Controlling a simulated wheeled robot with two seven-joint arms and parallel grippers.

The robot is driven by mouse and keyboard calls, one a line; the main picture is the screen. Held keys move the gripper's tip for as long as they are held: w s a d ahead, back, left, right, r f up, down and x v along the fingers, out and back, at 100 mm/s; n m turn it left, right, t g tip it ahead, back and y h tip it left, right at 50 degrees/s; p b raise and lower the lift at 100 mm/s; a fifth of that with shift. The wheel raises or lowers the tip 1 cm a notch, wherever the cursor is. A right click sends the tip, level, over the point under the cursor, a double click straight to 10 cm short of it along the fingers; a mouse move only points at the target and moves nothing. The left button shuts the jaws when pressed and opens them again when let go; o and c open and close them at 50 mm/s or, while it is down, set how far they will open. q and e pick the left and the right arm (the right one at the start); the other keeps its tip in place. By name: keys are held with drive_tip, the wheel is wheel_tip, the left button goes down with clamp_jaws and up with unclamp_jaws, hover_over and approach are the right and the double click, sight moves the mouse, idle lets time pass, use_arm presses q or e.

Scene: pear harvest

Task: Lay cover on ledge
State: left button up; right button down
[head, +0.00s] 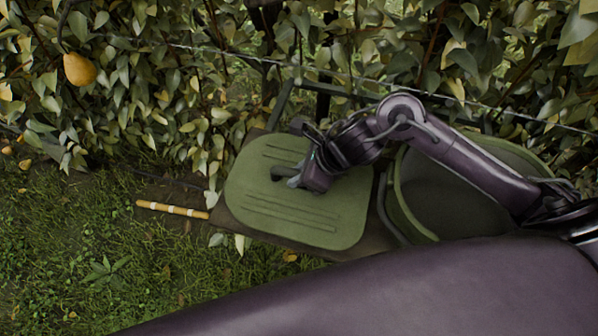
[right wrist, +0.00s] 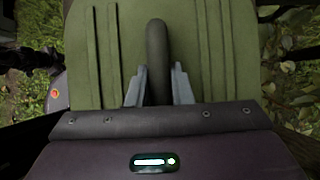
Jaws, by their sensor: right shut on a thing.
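The cover (head: 300,215) is a green, flat, rounded lid with raised ribs and a dark handle in its middle. It lies over the brown wooden ledge (head: 240,224); I cannot tell whether it rests on it or hangs just above. My right gripper (head: 285,176) is shut on the cover's handle. In the right wrist view, the cover (right wrist: 95,55) fills most of the picture, and the handle (right wrist: 157,50) runs between the two grey fingers of my right gripper (right wrist: 158,88). My left gripper is not in view.
A green open bin (head: 395,195) stands right of the cover, partly behind my right arm. A pear (head: 79,69) hangs at upper left. A wire and dense hedge run behind. Grass at left is mostly clear.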

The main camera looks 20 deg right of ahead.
drive_tip(key=c, duration=1.3)
unclamp_jaws()
drive_tip(key=shift+d+r+p, duration=0.1)
drive_tip(key=shift+r+p, duration=0.25)
drive_tip(key=shift+p, duration=0.05)
drive_tip(key=v, duration=1)
drive_tip(key=shift+s+d+r, duration=0.15)
drive_tip(key=shift+s+r, duration=0.05)
drive_tip(key=shift+r, duration=0.05)
drive_tip(key=shift+s+d+r, duration=0.15)
drive_tip(key=shift+r, duration=0.25)
